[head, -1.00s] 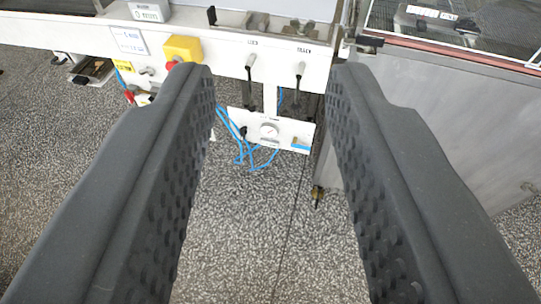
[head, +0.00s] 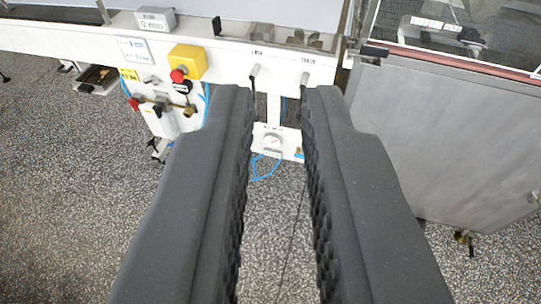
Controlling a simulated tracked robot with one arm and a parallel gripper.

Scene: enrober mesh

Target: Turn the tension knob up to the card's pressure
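My gripper (head: 278,95) is open and empty, its two dark ribbed fingers pointing at the machine with a narrow gap between the tips. Between the fingers a round pressure gauge (head: 272,141) shows on a small white panel (head: 289,148) below the machine's front beam. Its needle is too small to read. The tension knob cannot be made out now; the left finger hides the left part of that panel. A white card (head: 134,49) with small print is fixed on the beam at the left; its print is not legible.
Two levers (head: 254,75) (head: 304,78) hang on the beam just beyond the fingertips. A yellow box with a red button (head: 187,64) sits to their left. A steel cabinet (head: 440,140) stands at the right. Blue hoses (head: 264,168) hang below the gauge panel.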

